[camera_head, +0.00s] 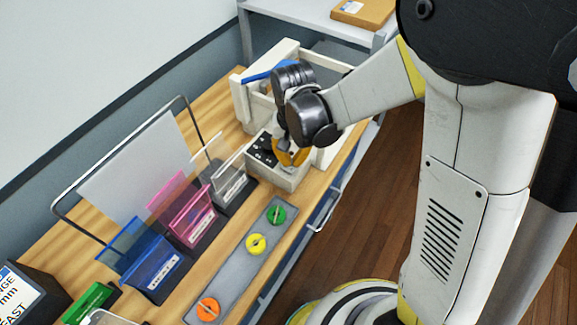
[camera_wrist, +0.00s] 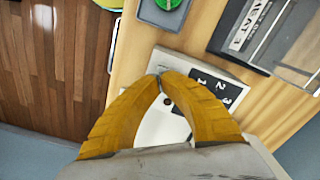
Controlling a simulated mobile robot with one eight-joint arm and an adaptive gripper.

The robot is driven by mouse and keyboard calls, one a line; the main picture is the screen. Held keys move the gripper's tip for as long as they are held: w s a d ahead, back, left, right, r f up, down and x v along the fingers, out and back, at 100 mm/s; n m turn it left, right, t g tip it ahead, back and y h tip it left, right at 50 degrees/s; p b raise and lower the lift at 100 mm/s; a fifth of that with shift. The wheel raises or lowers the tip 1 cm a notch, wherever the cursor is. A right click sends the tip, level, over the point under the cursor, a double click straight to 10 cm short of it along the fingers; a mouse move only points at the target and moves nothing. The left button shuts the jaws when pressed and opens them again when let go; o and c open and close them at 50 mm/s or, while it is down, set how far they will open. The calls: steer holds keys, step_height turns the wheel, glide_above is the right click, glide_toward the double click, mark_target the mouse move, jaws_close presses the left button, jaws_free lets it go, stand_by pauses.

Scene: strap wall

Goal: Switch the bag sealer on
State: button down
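The bag sealer (camera_head: 283,181) appears to be the off-white machine at the far end of the wooden bench in the head view, with a dark panel on its near part. My gripper (camera_head: 290,160) points down over that part and hides some of it. In the wrist view my gripper (camera_wrist: 159,77) has its two yellow fingers meeting at the tips, with nothing seen between the tips. Beyond them are the machine's white casing (camera_wrist: 200,60) and a black label (camera_wrist: 208,84) with white numbers. A small dark spot shows between the fingers. I cannot tell whether the fingertips touch the machine.
A grey strip (camera_head: 236,268) with green, yellow and orange round knobs lies along the bench's front. Blue (camera_head: 150,262), pink (camera_head: 190,215) and grey (camera_head: 228,185) holders stand behind it. A wire frame with a white sheet (camera_head: 140,175) stands at the back.

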mark_target(292, 169)
steer(key=shift+f+b, duration=1.4)
steer(key=shift+f, duration=0.15)
stand_by(0.5)
steer(key=shift+r+p, duration=2.4)
steer(key=shift+r, duration=1.15)
steer(key=shift+d+r, duration=0.1)
steer(key=shift+d, duration=0.1)
steer(key=s+d+r+n+t+b, duration=0.1)
steer(key=s+d+r+t+b, duration=0.3)
steer(key=s+d+t+b, duration=0.3)
steer(key=s+d+b, duration=0.4)
steer(key=d, duration=0.2)
steer(key=shift+r+n, duration=0.2)
steer(key=shift+n, duration=0.1)
steer(key=shift+w, duration=0.1)
